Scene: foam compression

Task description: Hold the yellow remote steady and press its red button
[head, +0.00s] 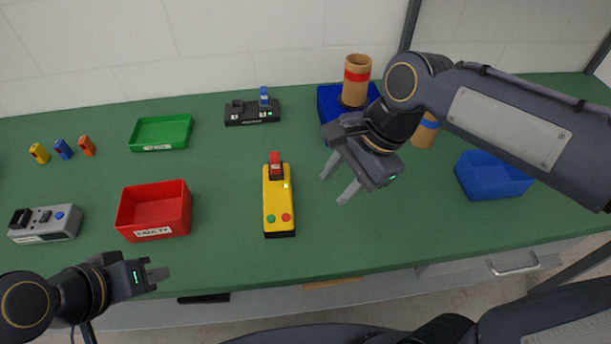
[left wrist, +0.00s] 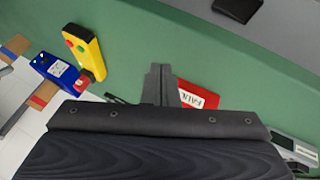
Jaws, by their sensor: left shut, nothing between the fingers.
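The yellow remote (head: 277,197) lies on the green table near the middle, its long side running front to back. Near its front end are a green button (head: 270,218) and a red button (head: 286,217). A red-topped black part (head: 275,164) stands at its far end. My left gripper (head: 158,276) is shut and empty, near the table's front edge, left of the remote and apart from it. In the left wrist view the remote (left wrist: 82,48) is up and left of the shut fingers (left wrist: 161,72). My right gripper (head: 339,180) is open and empty, right of the remote.
A grey device (head: 43,236), green tray (head: 160,146), black device (head: 252,115) and blue bin (head: 492,182) stand around. Table in front of the remote is clear.

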